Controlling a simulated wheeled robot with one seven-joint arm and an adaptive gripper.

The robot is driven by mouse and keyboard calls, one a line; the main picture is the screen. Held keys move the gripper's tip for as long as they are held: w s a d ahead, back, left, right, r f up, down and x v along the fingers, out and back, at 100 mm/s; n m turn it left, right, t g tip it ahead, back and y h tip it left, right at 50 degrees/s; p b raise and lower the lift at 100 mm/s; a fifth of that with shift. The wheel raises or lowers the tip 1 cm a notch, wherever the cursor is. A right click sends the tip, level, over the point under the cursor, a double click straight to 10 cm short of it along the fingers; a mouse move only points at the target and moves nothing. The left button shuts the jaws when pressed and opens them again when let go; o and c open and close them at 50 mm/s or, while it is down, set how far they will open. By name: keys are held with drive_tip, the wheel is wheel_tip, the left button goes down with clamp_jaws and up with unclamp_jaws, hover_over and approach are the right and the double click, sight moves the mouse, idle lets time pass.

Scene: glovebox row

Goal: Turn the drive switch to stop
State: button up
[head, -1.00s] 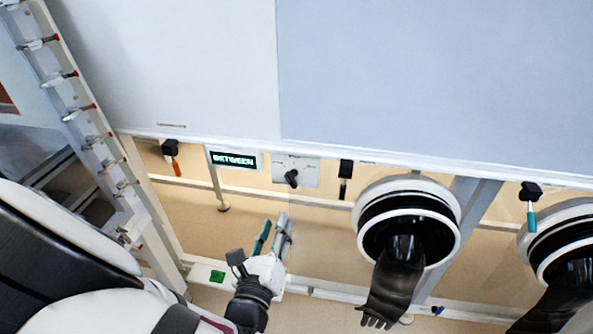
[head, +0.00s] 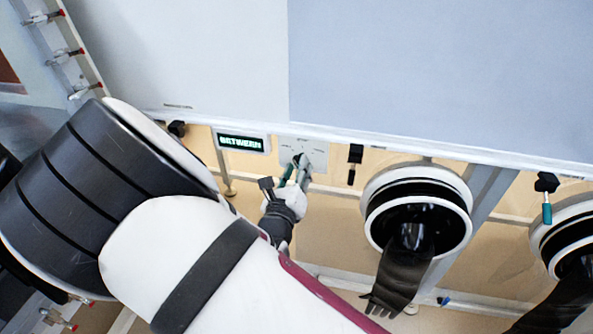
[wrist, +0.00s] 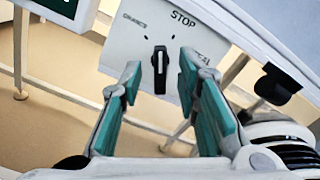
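The drive switch is a black knob (wrist: 160,72) on a white plate (wrist: 124,52) with STOP printed at the top and other labels to the left and right, hard to read. In the wrist view the knob stands about upright in the picture. My gripper (wrist: 160,64) is open, with one teal-padded finger on each side of the knob and visible gaps. In the head view my gripper (head: 297,166) is at the plate (head: 316,148) and partly hides the knob. I cannot tell whether the fingers touch it.
A display (head: 241,142) left of the plate reads BETWEEN. A white panel edge (head: 400,143) runs just above the plate.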

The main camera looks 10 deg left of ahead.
clamp_jaws()
drive_tip(key=shift+m, duration=2.8)
unclamp_jaws()
